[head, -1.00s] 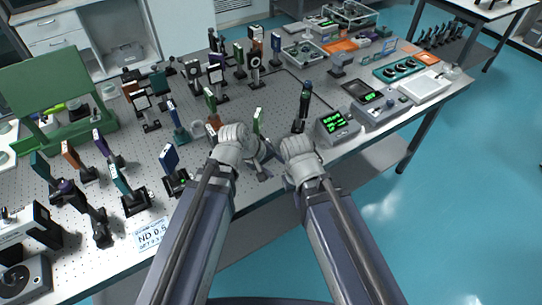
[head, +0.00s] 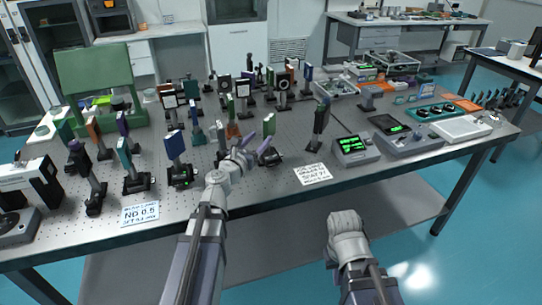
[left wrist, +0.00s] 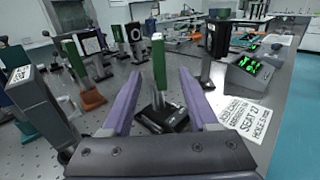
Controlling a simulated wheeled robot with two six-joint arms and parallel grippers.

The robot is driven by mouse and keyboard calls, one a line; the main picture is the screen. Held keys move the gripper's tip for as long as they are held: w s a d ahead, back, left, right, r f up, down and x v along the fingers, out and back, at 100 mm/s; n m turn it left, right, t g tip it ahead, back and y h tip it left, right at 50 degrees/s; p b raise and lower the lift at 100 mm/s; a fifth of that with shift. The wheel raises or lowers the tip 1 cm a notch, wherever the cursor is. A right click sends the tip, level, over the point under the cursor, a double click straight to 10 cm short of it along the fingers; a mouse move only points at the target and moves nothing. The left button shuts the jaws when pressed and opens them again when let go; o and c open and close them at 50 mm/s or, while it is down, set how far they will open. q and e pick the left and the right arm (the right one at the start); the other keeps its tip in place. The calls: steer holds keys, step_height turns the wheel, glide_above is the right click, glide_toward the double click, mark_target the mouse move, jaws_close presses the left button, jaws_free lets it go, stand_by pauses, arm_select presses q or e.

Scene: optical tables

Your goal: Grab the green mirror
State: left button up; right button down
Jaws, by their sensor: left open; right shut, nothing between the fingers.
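A green mirror (head: 269,125) stands upright on a post with a black base, near the front of the optical table. In the left wrist view the green mirror (left wrist: 158,62) stands ahead between the fingers, its black base below. My left gripper (head: 245,150) is open, just left of the mirror's post; in the wrist view its purple fingers (left wrist: 160,85) spread to either side of the post. I cannot tell if they touch it. My right gripper (head: 345,220) is shut and empty, in front of the table's edge.
Another green plate on an orange base (left wrist: 90,98) stands left of the mirror. A dark post mount (head: 319,128) stands to the right, beyond a printed card (head: 312,174). A meter with green digits (head: 354,149) is further right. Mounts crowd the left side.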

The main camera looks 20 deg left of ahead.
mark_target(265, 133)
arm_select(q)
steer(key=shift+w+d+f, duration=0.1)
steer(key=shift+w+d, duration=0.1)
steer(key=shift+w, duration=1.1)
steer(key=shift+w+d+f, duration=0.1)
steer(key=shift+w+d, duration=0.1)
steer(key=shift+w, duration=1.15)
steer(key=shift+w+d+f, duration=0.1)
steer(key=shift+w+d, duration=0.1)
steer(key=shift+w, duration=1.1)
steer(key=shift+s, duration=0.1)
jaws_close()
